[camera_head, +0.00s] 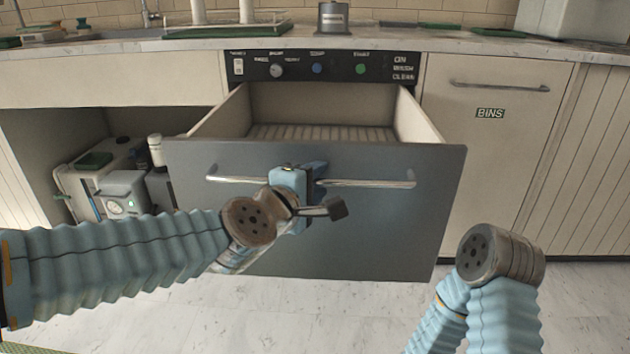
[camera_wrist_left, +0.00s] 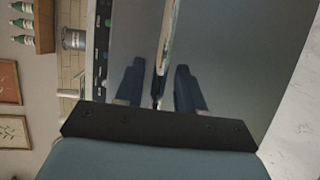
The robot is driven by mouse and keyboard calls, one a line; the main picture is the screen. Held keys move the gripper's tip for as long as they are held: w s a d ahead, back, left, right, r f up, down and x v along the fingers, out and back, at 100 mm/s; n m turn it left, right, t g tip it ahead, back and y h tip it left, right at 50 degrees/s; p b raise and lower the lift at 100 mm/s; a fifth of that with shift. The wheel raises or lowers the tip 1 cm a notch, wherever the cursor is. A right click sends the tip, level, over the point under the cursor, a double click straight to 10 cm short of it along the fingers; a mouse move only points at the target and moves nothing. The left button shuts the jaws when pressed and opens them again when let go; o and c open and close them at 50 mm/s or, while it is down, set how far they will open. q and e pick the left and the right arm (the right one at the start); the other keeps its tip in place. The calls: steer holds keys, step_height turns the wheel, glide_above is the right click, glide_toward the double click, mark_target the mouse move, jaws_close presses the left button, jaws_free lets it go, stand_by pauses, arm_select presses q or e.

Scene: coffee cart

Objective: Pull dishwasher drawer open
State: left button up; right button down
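The dishwasher drawer (camera_head: 400,225) has a grey front and stands pulled out from under its black control panel (camera_head: 330,67). Its inside, with a ribbed floor, shows empty from above. A chrome bar handle (camera_head: 375,184) runs across the front. My left gripper (camera_head: 305,180) is at the middle of this handle. In the left wrist view the handle (camera_wrist_left: 168,45) passes between the two blue fingers (camera_wrist_left: 158,88), with gaps beside it, so they look apart rather than closed on it. My right arm shows at the lower right, but its fingers are not seen.
A closed cabinet door marked BINS (camera_head: 490,150) is right of the drawer. An open bay on the left holds machines (camera_head: 125,190) and a white bottle. The counter (camera_head: 420,44) runs above. The pale floor (camera_head: 350,310) before the drawer is clear apart from my arms.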

arm_select(q)
steer(key=p+v, duration=0.2)
steer(key=v, duration=1.1)
steer(key=shift+s+a, duration=0.15)
steer(key=shift+s, duration=0.25)
